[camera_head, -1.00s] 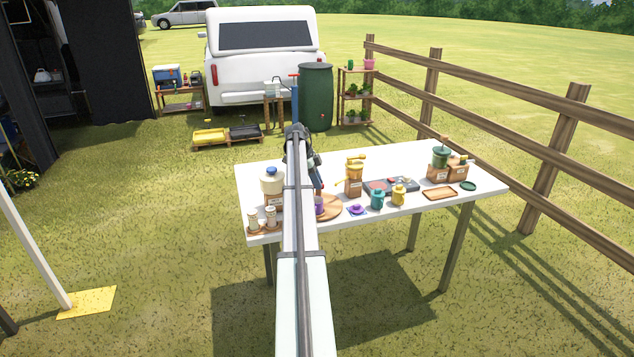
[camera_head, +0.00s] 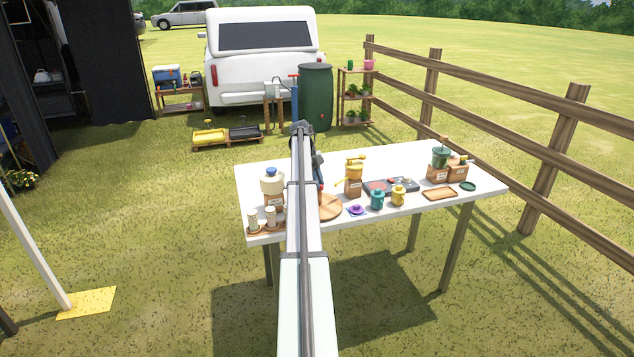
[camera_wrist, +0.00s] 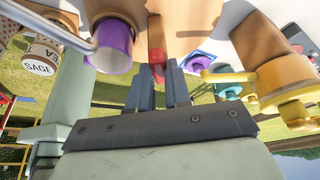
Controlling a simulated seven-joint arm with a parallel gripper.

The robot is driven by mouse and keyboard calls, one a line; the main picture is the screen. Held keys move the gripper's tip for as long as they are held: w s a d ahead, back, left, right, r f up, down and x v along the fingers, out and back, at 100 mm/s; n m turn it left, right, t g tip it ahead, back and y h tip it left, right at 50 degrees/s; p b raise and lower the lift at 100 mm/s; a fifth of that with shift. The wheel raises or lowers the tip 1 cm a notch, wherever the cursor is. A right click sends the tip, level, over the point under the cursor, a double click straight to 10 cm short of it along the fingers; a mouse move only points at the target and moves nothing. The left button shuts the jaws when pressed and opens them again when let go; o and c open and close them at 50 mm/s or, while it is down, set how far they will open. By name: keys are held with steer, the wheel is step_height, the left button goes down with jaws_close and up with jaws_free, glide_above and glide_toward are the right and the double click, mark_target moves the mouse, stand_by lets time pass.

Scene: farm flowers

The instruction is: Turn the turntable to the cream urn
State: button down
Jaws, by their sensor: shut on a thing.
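The turntable (camera_head: 328,208) is a round wooden disc on the white table, partly hidden behind my arm. Its wood also shows at the top of the wrist view (camera_wrist: 190,18). My gripper (camera_wrist: 164,82) is shut on a red peg (camera_wrist: 156,58) at the turntable. A purple cup (camera_wrist: 112,48) is left of the peg in the wrist view; my arm hides it in the head view. The cream urn (camera_head: 271,184), with a blue lid, stands on a wooden stand left of my arm. A yellow urn (camera_head: 354,170) stands on its own stand to the right.
Two labelled jars (camera_head: 262,219) stand at the front left. A purple flower-like piece (camera_head: 356,210), a teal pot (camera_head: 377,199) and a small yellow pot (camera_head: 398,195) stand right of the turntable. A grey tray (camera_head: 391,187) and green urn (camera_head: 441,158) are farther right.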

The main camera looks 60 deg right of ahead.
steer(key=shift+d+m+t+y, duration=0.1)
steer(key=shift+m+t+y, duration=0.2)
steer(key=shift+m, duration=0.8)
steer(key=shift+d+m+t+y, duration=0.1)
steer(key=shift+m+y, duration=0.3)
steer(key=shift+m, duration=1)
steer(key=shift+m+y, duration=0.3)
steer(key=shift+m, duration=0.1)
steer(key=shift+f, duration=0.1)
steer(key=c, duration=1.1)
jaws_free()
steer(key=shift+o, duration=0.2)
steer(key=shift+w+d+r, duration=0.25)
steer(key=shift+w+r, duration=0.05)
steer(key=shift+r, duration=0.3)
steer(key=w+d, duration=0.7)
steer(key=w, duration=0.2)
